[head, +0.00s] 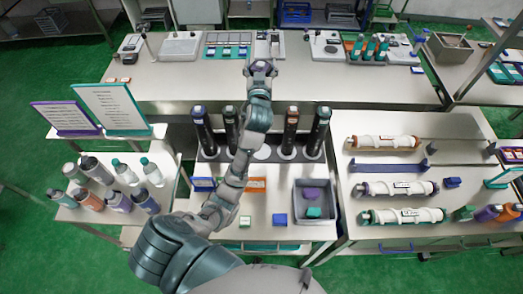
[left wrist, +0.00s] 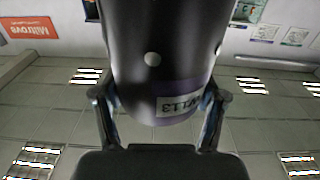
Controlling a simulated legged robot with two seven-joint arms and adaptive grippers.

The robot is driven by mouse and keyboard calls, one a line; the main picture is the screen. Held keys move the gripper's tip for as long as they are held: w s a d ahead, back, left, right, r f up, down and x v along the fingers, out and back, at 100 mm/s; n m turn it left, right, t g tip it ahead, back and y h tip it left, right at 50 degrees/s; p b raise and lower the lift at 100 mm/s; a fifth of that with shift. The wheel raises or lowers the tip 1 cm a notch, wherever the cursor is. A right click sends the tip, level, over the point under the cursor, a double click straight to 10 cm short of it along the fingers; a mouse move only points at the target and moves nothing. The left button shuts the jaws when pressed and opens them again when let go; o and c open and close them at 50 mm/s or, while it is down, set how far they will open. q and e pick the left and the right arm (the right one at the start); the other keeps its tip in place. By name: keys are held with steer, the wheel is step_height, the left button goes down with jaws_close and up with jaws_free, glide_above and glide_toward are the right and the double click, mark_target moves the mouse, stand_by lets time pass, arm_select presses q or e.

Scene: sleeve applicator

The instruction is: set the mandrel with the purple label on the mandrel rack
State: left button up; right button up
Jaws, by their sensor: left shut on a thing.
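My left gripper (head: 262,69) reaches forward over the back workbench in the head view. In the left wrist view its two fingers (left wrist: 158,108) are shut on a black mandrel (left wrist: 155,50) with a purple label band (left wrist: 184,104). The mandrel's upper part runs out of that view, and in the head view it is hard to make out at the gripper. The mandrel rack (head: 263,152) stands nearer, partly behind my left arm. Several black mandrels stand upright in it, among them one at the left (head: 203,130) and one at the right (head: 318,132). My right gripper is not in view.
A grey bin (head: 330,215) with purple and green blocks stands in front of the rack. White sleeve rolls (head: 395,188) lie on the right table. Bottles (head: 95,167) and two signs (head: 112,108) stand at the left. The back bench (head: 160,85) is bare along its front.

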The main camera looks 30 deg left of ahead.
arm_select(q)
steer(key=shift+s+a+f+b, duration=0.1)
steer(key=shift+s+f+b, duration=0.05)
steer(key=shift+f+b, duration=0.2)
steer(key=shift+d+f+b, duration=0.15)
steer(key=shift+f+b, duration=2)
steer(key=shift+f, duration=2.45)
steer(key=shift+d+f+b, duration=0.15)
steer(key=shift+f+b, duration=1.95)
steer(key=shift+f, duration=2.55)
steer(key=o, duration=1.8)
